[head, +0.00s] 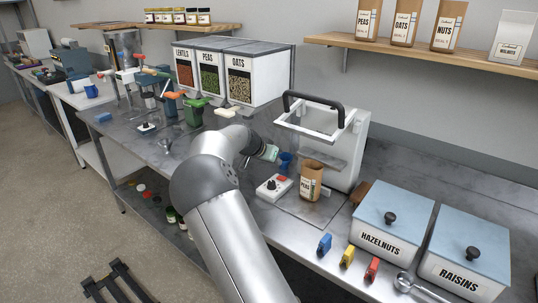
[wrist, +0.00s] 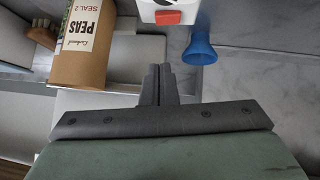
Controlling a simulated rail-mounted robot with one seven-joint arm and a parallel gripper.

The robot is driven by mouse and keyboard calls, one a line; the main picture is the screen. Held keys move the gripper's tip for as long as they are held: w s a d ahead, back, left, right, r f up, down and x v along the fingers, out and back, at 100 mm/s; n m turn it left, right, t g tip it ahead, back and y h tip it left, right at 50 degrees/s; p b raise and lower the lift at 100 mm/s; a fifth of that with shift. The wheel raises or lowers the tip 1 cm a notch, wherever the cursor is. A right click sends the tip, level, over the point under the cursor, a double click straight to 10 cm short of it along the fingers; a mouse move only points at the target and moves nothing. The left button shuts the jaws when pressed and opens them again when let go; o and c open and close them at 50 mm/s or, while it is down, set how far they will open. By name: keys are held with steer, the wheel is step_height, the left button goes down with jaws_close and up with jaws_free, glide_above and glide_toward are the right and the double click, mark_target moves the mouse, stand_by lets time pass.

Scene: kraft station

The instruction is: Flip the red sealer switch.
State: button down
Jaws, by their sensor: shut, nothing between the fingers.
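The white control box (head: 272,188) stands on the bench in front of the white sealer (head: 345,160), with a black knob and a red switch (head: 281,179) on top. In the wrist view the red switch (wrist: 168,17) shows at the top edge, beyond my fingertips; the rest of the box is partly cut off. My gripper (wrist: 160,72) is shut and empty, its fingers together and pointing toward the box, apart from the switch. In the head view my gripper (head: 272,153) is behind the box and left of the sealer. I cannot tell the switch's position.
A kraft PEAS bag (head: 311,181) stands right of the box. A blue funnel-like cup (head: 285,161) is close to my gripper. Blue, yellow and red clips (head: 347,256) and the HAZELNUTS bin (head: 388,230) are to the right. Bench left of the box is partly hidden by my arm.

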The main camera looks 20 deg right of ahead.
mark_target(281, 182)
steer(key=x, duration=0.3)
steer(key=shift+d+f+p, duration=0.15)
steer(key=shift+d+p, duration=0.2)
steer(key=shift+p, duration=0.05)
step_height(281, 182, down, 2)
steer(key=shift+s+a+f+p, duration=0.1)
steer(key=shift+s+f+p, duration=0.05)
steer(key=shift+f+p, duration=0.15)
steer(key=shift+s+f, duration=0.1)
steer(key=shift+f, duration=0.55)
steer(key=shift+f, duration=0.1)
